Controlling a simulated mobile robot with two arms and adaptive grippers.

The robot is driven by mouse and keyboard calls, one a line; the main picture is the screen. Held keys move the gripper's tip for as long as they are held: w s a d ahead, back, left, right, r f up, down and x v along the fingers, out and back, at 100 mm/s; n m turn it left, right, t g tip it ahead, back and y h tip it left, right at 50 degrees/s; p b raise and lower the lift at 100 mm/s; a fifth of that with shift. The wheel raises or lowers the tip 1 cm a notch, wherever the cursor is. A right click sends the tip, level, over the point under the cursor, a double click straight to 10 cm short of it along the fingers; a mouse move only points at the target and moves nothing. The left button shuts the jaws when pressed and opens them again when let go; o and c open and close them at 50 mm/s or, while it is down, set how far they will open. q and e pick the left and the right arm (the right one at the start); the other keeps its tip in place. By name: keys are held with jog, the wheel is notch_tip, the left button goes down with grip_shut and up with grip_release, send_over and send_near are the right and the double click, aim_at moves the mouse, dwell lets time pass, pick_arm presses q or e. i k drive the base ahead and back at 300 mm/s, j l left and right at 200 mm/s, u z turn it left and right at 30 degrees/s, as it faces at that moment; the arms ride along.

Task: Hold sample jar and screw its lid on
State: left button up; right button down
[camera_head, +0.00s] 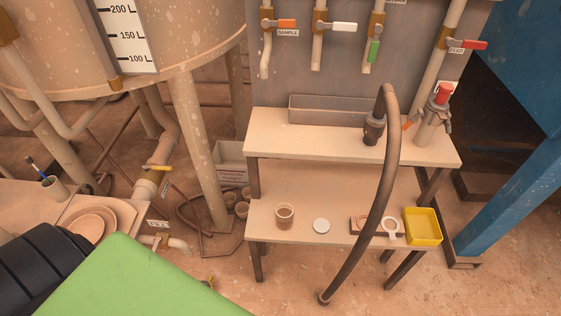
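The sample jar (285,214) stands upright on the left part of the lower bench shelf (262,226). It looks like a small clear jar with brown contents and an open top. A round white lid (321,226) lies flat on the same shelf to the right of the jar, apart from it. Neither of my grippers is in view, and nothing touches the jar or the lid.
A dark hose (388,190) arcs down in front of the bench. Right of the lid are a white ring-shaped item (391,226) and a yellow tray (423,239). The upper shelf (275,137) holds a grey trough (310,115). A green surface (130,285) fills the lower left.

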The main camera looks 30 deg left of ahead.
aim_at(284, 216)
jog(key=u, duration=0.8)
